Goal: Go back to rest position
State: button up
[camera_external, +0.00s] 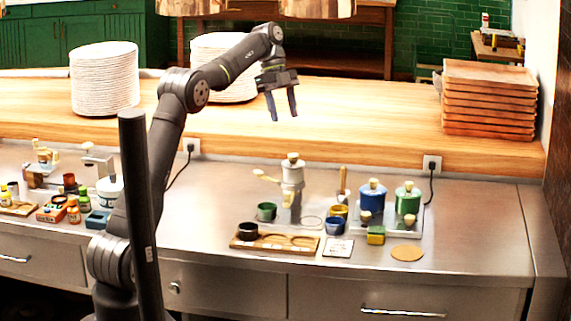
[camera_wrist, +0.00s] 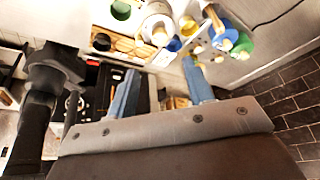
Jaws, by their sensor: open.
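My gripper (camera_external: 282,104) is open and empty. In the external view it hangs in the air above the steel counter, in front of the wooden shelf's edge, with its fingers pointing down. In the wrist view its two blue-grey fingers (camera_wrist: 163,98) are spread apart with nothing between them. The arm reaches up and to the right from its base at the lower left.
Below stand a white grinder (camera_external: 291,180), a wooden tray (camera_external: 274,243), a blue canister (camera_external: 372,195), a green canister (camera_external: 407,200) and several cups. Plate stacks (camera_external: 105,80) and stacked wooden trays (camera_external: 489,100) stand on the shelf (camera_external: 350,118). The counter's right end is clear.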

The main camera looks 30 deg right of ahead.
aim_at(293, 155)
jog(key=x, duration=1.1)
jog(key=shift+f, duration=0.15)
jog(key=n+h, duration=0.1)
jog(key=n, duration=0.2)
jog(key=shift+a+n, duration=0.15)
jog(key=shift+n, duration=0.25)
jog(key=n+h, duration=0.1)
jog(key=n, duration=0.1)
jog(key=n+t+h, duration=0.1)
jog(key=n, duration=0.2)
jog(key=shift+s+a, duration=0.1)
jog(key=shift+s, duration=0.05)
jog(key=n+t, duration=0.1)
jog(key=n, duration=0.1)
jog(key=n+h, duration=0.1)
jog(key=n, duration=0.1)
jog(key=shift+s+n+t, duration=0.1)
jog(key=shift+n+t, duration=0.2)
jog(key=shift+t, duration=0.1)
jog(key=shift+s+n+t, duration=0.1)
jog(key=shift+n+t, duration=0.7)
jog(key=shift+n, duration=1.3)
